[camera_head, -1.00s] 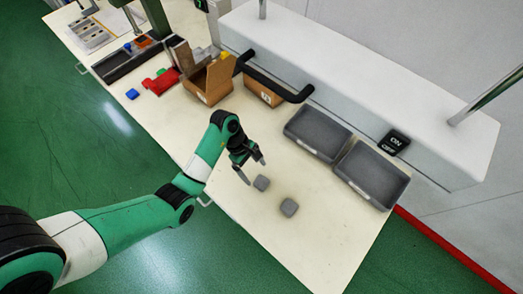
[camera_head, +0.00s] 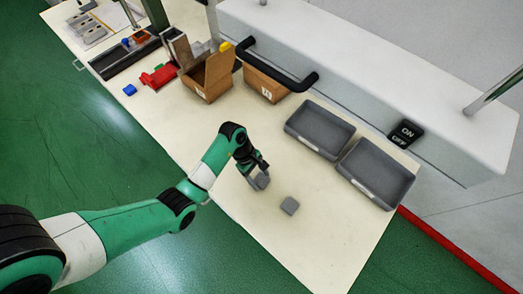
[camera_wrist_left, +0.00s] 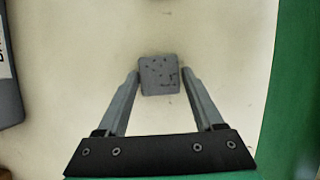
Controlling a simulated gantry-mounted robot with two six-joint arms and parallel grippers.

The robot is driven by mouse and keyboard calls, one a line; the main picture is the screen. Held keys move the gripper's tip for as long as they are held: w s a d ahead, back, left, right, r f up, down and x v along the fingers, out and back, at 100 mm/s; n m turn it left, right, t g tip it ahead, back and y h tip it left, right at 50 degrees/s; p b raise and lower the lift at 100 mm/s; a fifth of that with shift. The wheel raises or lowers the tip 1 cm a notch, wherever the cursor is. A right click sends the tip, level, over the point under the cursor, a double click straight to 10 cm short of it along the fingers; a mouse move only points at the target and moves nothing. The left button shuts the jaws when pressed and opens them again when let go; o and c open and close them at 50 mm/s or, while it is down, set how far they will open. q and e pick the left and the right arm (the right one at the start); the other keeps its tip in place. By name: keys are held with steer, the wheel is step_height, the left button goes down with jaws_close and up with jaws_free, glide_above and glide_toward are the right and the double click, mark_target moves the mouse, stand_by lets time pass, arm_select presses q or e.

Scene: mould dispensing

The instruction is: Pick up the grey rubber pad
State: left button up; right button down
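In the left wrist view, a speckled grey square pad (camera_wrist_left: 159,75) sits between the fingertips of my left gripper (camera_wrist_left: 160,82). The fingers are open, one on each side, with narrow gaps visible. My right gripper is in neither view.
Two dark grey trays (camera_head: 340,157) (camera_head: 352,186) stand to the right of the gripper, by the white machine with an ON/OFF switch (camera_head: 405,133). Cardboard boxes (camera_head: 209,92) and a red part (camera_head: 158,78) are further back. The table's front right is clear.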

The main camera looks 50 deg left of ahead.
mark_target(259, 180)
arm_select(q)
steer(key=c, duration=0.9)
steer(key=shift+r, duration=0.1)
steer(key=shift+c, duration=0.2)
steer(key=r+p, duration=0.2)
steer(key=r, duration=0.1)
steer(key=r+p, duration=0.1)
steer(key=shift+s+d+r, duration=0.2)
steer(key=shift+s, duration=0.05)
steer(key=s+d+r+p, duration=0.5)
steer(key=s+d+r, duration=0.2)
steer(key=s, duration=0.4)
steer(key=shift+s+r+p, duration=0.15)
steer(key=shift+r+p, duration=0.25)
steer(key=shift+r, duration=0.3)
